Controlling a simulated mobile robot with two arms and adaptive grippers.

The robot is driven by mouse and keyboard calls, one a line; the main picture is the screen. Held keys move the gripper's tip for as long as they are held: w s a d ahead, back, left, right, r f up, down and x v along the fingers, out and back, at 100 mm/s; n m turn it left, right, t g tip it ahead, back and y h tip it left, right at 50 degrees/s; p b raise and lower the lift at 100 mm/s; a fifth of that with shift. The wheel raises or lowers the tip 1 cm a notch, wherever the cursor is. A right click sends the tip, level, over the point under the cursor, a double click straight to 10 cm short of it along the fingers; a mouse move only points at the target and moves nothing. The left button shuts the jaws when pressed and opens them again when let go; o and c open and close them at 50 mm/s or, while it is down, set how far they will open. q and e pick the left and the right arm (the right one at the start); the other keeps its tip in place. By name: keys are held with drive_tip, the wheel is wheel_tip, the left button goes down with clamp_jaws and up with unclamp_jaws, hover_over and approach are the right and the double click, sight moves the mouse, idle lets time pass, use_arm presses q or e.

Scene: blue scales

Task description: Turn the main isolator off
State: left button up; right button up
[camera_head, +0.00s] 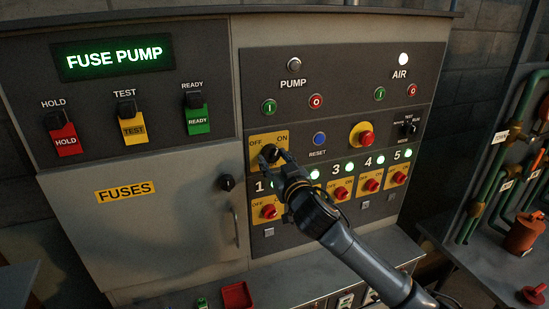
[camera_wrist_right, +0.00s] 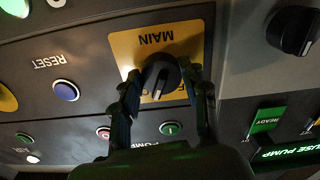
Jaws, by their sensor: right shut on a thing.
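The main isolator is a black rotary knob (camera_head: 267,154) on a yellow plate (camera_head: 256,138) marked OFF and ON. In the right wrist view, the knob (camera_wrist_right: 161,72) shows upside down below the word MAIN. My right gripper (camera_head: 276,158) is shut on the knob, with one finger on each side of it. My right arm comes in from the lower right and hides part of the plate. My left gripper is not in view.
A blue RESET button (camera_head: 319,138) and a red emergency button (camera_head: 366,139) sit to the right. Numbered red switches (camera_head: 341,193) with green lamps lie below. A black cabinet knob (camera_head: 226,182) and a door handle (camera_head: 236,228) are at the left. Pipes (camera_head: 490,180) stand at far right.

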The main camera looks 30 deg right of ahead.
drive_tip(key=n+p, duration=0.1)
drive_tip(key=n, duration=0.2)
drive_tip(key=shift+r+n, duration=0.1)
drive_tip(key=shift+n, duration=0.3)
drive_tip(key=n+p, duration=0.1)
drive_tip(key=n, duration=0.2)
drive_tip(key=shift+d+n+p, duration=0.1)
drive_tip(key=shift+n+p, duration=0.2)
drive_tip(key=shift+p, duration=0.05)
drive_tip(key=n+p, duration=0.2)
drive_tip(key=n, duration=0.4)
drive_tip(key=shift+n, duration=0.3)
drive_tip(key=o, duration=1.1)
drive_tip(key=shift+o, duration=0.2)
drive_tip(key=shift+s, duration=0.55)
drive_tip(key=v, duration=1.1)
